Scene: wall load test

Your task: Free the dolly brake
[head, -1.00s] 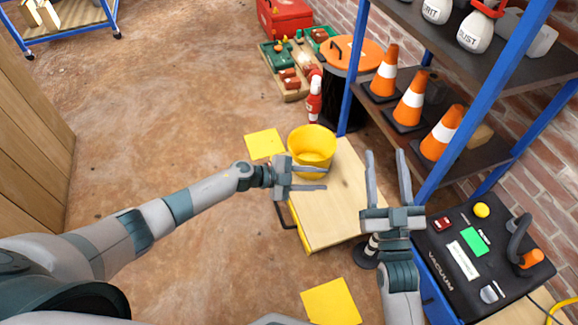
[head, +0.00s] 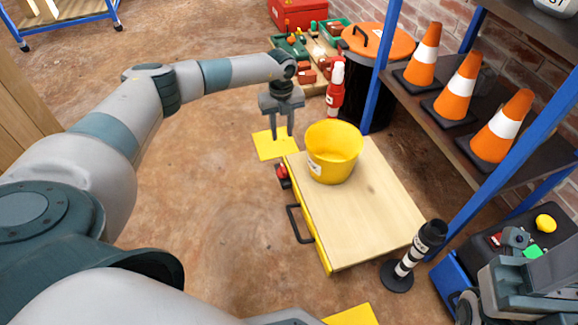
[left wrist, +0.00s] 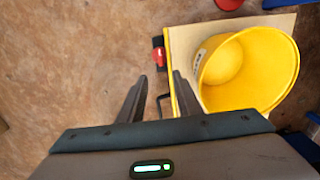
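The dolly (head: 385,210) has a pale wooden top with a yellow edge and a black handle (head: 298,224) on its left side. Its red brake piece (head: 283,172), on a dark mount, sticks out from the far part of that side. The brake also shows in the left wrist view (left wrist: 158,54), just beyond and between my fingertips. A yellow bucket (head: 333,152) stands on the dolly. My left gripper (head: 281,138) points down, open and empty, above the floor near the brake, not visibly touching it. My right gripper (head: 525,280) is partly in view at the lower right; its fingers are unclear.
Yellow squares (head: 275,145) lie on the floor at the dolly's ends. A black-and-white striped post (head: 406,262) stands at its near right corner. A blue-framed shelf with orange cones (head: 462,85) and an orange-lidded bin (head: 378,45) flank the right. Floor left of the dolly is clear.

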